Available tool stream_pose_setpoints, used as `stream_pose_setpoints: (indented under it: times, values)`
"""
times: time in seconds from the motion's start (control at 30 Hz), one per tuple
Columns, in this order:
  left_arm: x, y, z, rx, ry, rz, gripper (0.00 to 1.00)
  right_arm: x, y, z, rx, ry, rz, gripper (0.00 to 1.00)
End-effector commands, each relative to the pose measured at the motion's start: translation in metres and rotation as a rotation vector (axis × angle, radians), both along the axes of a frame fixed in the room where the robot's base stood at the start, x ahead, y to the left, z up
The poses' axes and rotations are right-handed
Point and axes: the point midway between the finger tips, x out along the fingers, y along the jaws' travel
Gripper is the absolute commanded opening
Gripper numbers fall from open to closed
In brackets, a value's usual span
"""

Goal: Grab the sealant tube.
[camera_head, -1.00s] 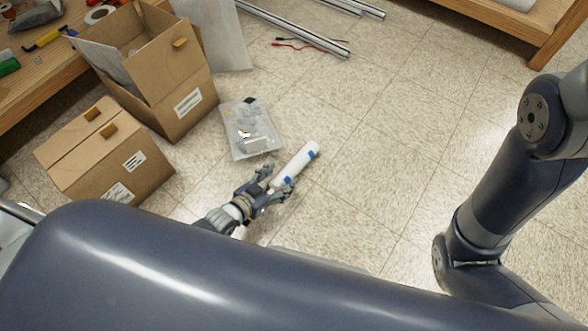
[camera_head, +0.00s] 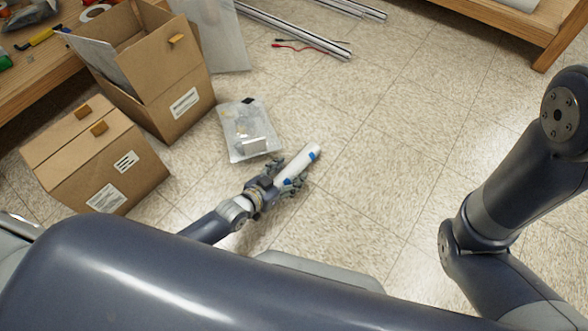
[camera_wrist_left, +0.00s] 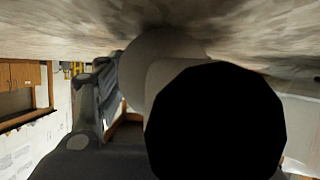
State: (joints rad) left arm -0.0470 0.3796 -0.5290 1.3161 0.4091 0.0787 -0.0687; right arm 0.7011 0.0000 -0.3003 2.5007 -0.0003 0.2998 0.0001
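The sealant tube (camera_head: 302,161) is white with blue marks and lies slanted on the tiled floor near the middle of the head view. My left gripper (camera_head: 291,174) is at the tube's near end, one finger on each side of it. The fingers look spread, and contact with the tube cannot be made out. In the left wrist view a pale rounded shape with a black end (camera_wrist_left: 215,120), apparently the tube, fills the middle close to the camera. One grey finger (camera_wrist_left: 96,95) stands left of it. My right gripper is out of view.
A clear bag of parts (camera_head: 238,118) lies just beyond the tube. Two cardboard boxes, one open (camera_head: 165,100) and one closed (camera_head: 62,172), stand at left. Metal extrusions (camera_head: 295,30) and red and black leads (camera_head: 300,44) lie farther back. Floor to the right is clear.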

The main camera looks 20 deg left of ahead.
Motion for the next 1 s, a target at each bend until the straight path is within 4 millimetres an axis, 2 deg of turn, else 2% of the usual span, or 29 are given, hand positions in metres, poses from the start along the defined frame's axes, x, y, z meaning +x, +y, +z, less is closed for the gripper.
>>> stream_pose_setpoints:
  times: [0.03, 0.2, 0.23, 0.67, 0.97, 1.0]
  values:
    - [0.000, 0.000, 0.000, 0.000, 0.000, 0.000, 0.47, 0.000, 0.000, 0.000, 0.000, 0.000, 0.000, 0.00]
    - [0.000, 0.000, 0.000, 0.000, 0.000, 0.000, 0.09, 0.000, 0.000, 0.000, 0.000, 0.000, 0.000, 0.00]
    - [0.000, 0.000, 0.000, -0.001, 0.000, 0.000, 0.05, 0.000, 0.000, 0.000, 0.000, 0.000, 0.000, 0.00]
    - [0.001, 0.000, 0.007, -0.002, -0.002, 0.000, 0.04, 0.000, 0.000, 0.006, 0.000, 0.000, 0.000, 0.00]
    - [0.001, 0.000, 0.035, -0.003, -0.003, 0.001, 0.04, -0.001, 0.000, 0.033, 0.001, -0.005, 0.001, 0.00]
    - [0.001, 0.000, 0.040, -0.002, -0.003, 0.000, 0.04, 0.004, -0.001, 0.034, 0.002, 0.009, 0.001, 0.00]
